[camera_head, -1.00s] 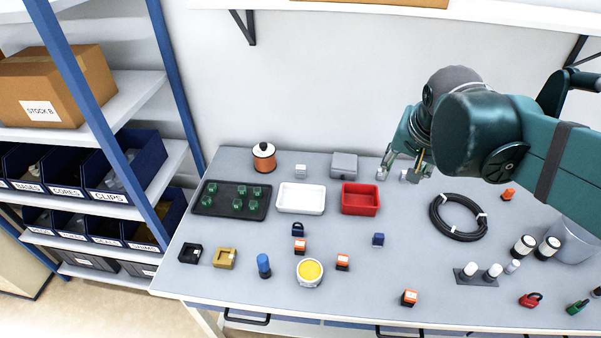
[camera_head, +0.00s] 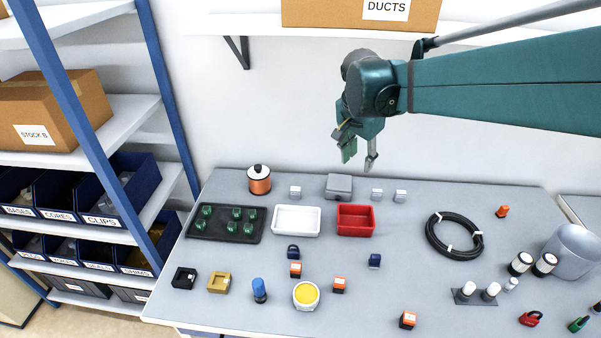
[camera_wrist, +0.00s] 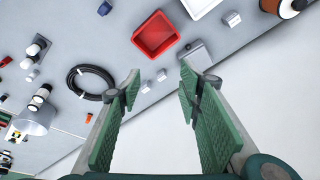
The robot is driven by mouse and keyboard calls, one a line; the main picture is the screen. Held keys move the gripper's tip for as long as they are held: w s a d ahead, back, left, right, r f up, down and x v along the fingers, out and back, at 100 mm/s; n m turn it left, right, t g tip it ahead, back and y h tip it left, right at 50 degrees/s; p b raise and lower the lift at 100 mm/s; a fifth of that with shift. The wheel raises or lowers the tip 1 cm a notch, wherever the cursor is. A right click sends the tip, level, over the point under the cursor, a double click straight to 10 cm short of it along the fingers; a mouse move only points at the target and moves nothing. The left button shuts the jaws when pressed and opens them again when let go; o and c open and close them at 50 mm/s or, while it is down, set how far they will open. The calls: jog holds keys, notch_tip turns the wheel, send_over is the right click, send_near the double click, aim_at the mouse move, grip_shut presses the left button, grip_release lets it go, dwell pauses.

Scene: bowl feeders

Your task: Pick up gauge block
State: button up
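Three small pale grey blocks stand along the back of the table. One block (camera_head: 295,192) is behind the white tray, and two more, a left one (camera_head: 376,194) and a right one (camera_head: 400,196), are right of the grey box. I cannot tell which is the gauge block. My gripper (camera_head: 360,157) is open and empty, raised above the back of the table near the grey box. In the wrist view its fingers are wide apart, and the pair of blocks (camera_wrist: 161,75) shows beyond them, with nothing held.
A grey box (camera_head: 339,187) sits beside the block pair. A red bin (camera_head: 356,233) and white tray (camera_head: 297,234) stand in front. A black cable coil (camera_head: 454,252) lies to the right. A wall shelf (camera_head: 300,34) hangs above.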

jog(key=w+a+f+m, duration=0.2)
jog(key=w+a+f, duration=0.2)
jog(key=w+a, duration=0.25)
jog(key=m+g+h, duration=0.3)
jog(key=m, duration=0.4)
send_over(294, 189)
jog(key=a, duration=0.3)
notch_tip(294, 189, down, 22)
jog(key=shift+w+d+r, duration=0.1)
jog(key=shift+w+d, duration=0.1)
jog(key=shift+d, duration=0.05)
jog(key=shift+x, duration=1.25)
jog(key=shift+d, duration=0.1)
jog(key=shift+x, duration=2.6)
jog(key=shift+s, duration=0.1)
